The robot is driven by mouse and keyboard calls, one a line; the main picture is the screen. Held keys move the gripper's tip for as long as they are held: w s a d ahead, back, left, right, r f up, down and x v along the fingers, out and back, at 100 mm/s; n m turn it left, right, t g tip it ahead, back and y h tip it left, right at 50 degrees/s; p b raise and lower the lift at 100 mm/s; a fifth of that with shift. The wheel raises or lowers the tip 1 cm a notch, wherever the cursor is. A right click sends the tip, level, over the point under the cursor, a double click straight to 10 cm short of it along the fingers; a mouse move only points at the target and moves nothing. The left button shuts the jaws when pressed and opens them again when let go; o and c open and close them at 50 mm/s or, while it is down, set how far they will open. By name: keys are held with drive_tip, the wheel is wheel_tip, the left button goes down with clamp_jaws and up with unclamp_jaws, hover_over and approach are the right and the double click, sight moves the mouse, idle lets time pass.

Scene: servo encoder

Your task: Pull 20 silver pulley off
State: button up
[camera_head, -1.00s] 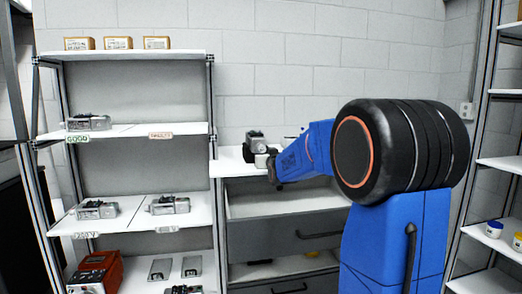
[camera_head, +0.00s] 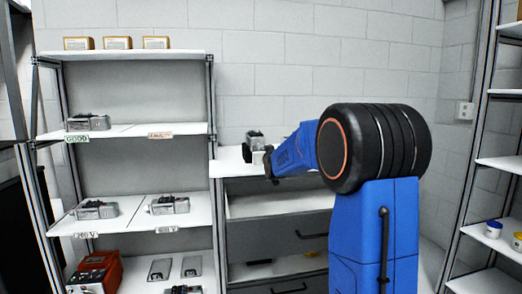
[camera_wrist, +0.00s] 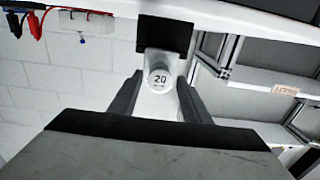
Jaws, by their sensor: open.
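The silver pulley, a round disc marked 20 (camera_wrist: 160,80), shows near the middle of the wrist view, in front of a dark block (camera_wrist: 163,34). My gripper (camera_wrist: 160,88) is open, with one dark finger on each side of the pulley. I cannot tell whether the fingers touch it. In the head view my gripper (camera_head: 268,163) is at the white worktop, beside a grey and dark device (camera_head: 255,139). A small pale piece (camera_head: 258,157) shows there, partly hidden by my gripper.
Drawers stand below the worktop (camera_head: 228,165). A shelf rack (camera_head: 120,131) on the left holds grey units, a red box (camera_head: 97,270) and cardboard boxes (camera_head: 117,43). Another rack (camera_head: 505,162) stands at right. Red and black clip leads (camera_wrist: 37,25) show in the wrist view.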

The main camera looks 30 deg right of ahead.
drive_tip(key=c, duration=0.9)
drive_tip(key=shift+v, duration=1.65)
drive_tip(key=shift+v, duration=2.9)
drive_tip(key=shift+r, duration=0.1)
